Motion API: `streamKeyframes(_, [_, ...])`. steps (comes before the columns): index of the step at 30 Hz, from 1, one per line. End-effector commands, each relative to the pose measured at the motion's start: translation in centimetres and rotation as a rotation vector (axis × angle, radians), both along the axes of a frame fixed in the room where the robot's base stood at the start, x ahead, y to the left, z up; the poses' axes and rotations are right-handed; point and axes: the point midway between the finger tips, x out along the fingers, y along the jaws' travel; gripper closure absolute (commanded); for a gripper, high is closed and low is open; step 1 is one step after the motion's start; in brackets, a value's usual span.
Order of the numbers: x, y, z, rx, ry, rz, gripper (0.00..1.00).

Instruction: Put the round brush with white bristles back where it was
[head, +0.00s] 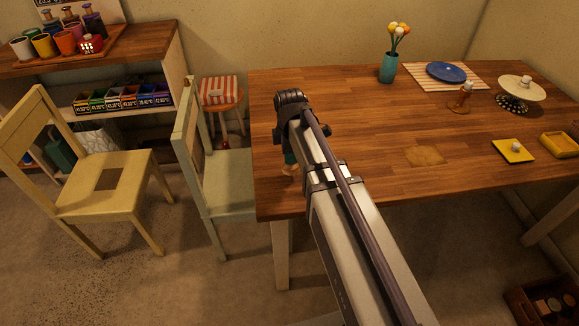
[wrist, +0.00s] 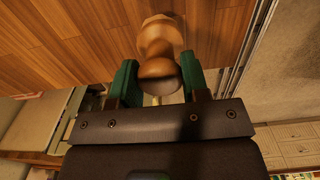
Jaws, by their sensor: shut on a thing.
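My gripper (wrist: 159,76) is shut on a turned wooden piece with a rounded knob (wrist: 160,48), held between its green fingers in the wrist view. It looks like the brush's wooden handle, but no white bristles show clearly. In the head view my gripper (head: 290,160) is at the left end of the wooden table, largely hidden behind my arm. A small bit of the wooden piece (head: 287,170) shows below it. I cannot tell whether the piece touches the table.
The wooden table (head: 340,85) holds a brown mat (head: 425,156), a yellow dish (head: 512,151), a small brown stand (head: 462,98), a white cake stand (head: 521,89), a blue plate (head: 446,72) and a flower vase (head: 388,68). A pale chair (head: 228,178) stands close left. The table's middle is mostly clear.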

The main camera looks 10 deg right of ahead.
Motion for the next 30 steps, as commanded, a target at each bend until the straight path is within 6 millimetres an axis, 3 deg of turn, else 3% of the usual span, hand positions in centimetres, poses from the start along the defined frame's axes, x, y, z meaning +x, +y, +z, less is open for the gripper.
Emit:
streamKeyframes(1, [0.0, 0.0, -1.7, 0.0, 0.0, 0.0, 0.77])
streamKeyframes(4, [0.0, 0.0, -3.6, 0.0, 0.0, 0.0, 0.77])
streamKeyframes(15, [0.0, 0.0, -3.6, 0.0, 0.0, 0.0, 0.77])
streamKeyframes(16, [0.0, 0.0, -3.6, 0.0, 0.0, 0.0, 0.57])
streamKeyframes(21, [0.0, 0.0, -3.4, 0.0, 0.0, 0.0, 0.41])
streamKeyframes(24, [0.0, 0.0, -3.4, 0.0, 0.0, 0.0, 0.32])
streamKeyframes(30, [0.0, 0.0, -3.4, 0.0, 0.0, 0.0, 0.32])
